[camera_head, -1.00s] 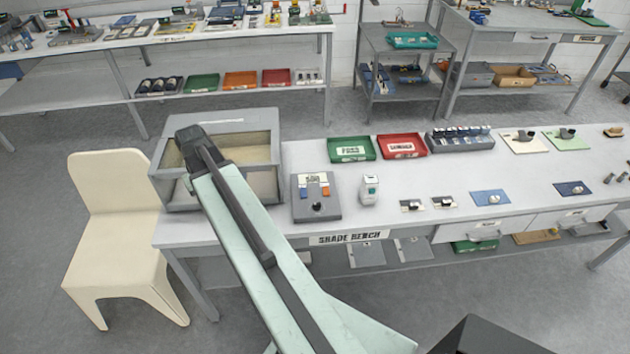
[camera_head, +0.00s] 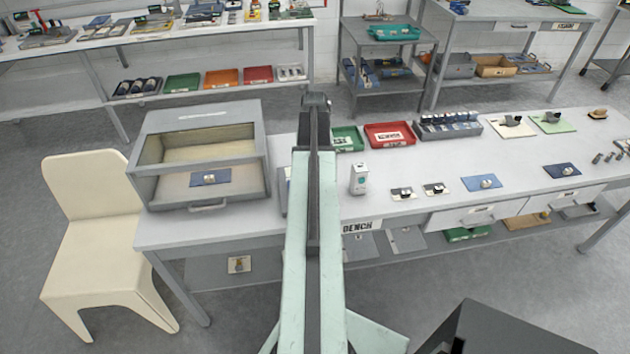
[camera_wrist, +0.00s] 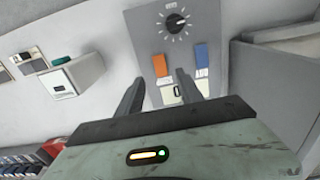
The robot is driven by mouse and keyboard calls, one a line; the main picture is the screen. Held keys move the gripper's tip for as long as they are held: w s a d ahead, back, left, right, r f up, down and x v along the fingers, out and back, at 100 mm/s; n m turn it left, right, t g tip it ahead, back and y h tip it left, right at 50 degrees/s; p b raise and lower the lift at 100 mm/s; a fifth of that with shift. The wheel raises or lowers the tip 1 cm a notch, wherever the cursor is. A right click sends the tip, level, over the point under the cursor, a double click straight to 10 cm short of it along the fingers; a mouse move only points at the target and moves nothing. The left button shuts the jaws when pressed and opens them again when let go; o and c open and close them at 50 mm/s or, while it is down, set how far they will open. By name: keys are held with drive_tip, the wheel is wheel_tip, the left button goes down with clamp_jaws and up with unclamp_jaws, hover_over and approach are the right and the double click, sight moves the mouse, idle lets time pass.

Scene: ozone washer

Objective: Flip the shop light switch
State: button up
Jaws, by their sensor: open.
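A grey control panel (camera_wrist: 200,22) fills the upper middle of the wrist view. It carries a black dial (camera_wrist: 176,22), an orange rocker (camera_wrist: 160,65), a blue rocker (camera_wrist: 201,57) and pale labels. I cannot tell whether either rocker is the shop light switch. My gripper (camera_wrist: 160,88) is open and empty, its fingers apart in front of the panel's rocker end; contact is not clear. In the head view my arm hides most of the panel (camera_head: 284,190), and its dark end (camera_head: 316,102) reaches over the bench.
A clear-windowed grey cabinet (camera_head: 147,187) stands left of the panel. A small white box (camera_head: 359,180) stands right of my arm. Green (camera_head: 347,139) and red (camera_head: 390,135) trays sit behind. Small switch plates (camera_head: 402,194) lie farther right. A cream chair (camera_head: 90,195) is at left.

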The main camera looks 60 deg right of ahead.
wheel_tip(320, 180, down, 7)
drive_tip(key=b, duration=0.6)
drive_tip(key=shift+r, duration=0.2)
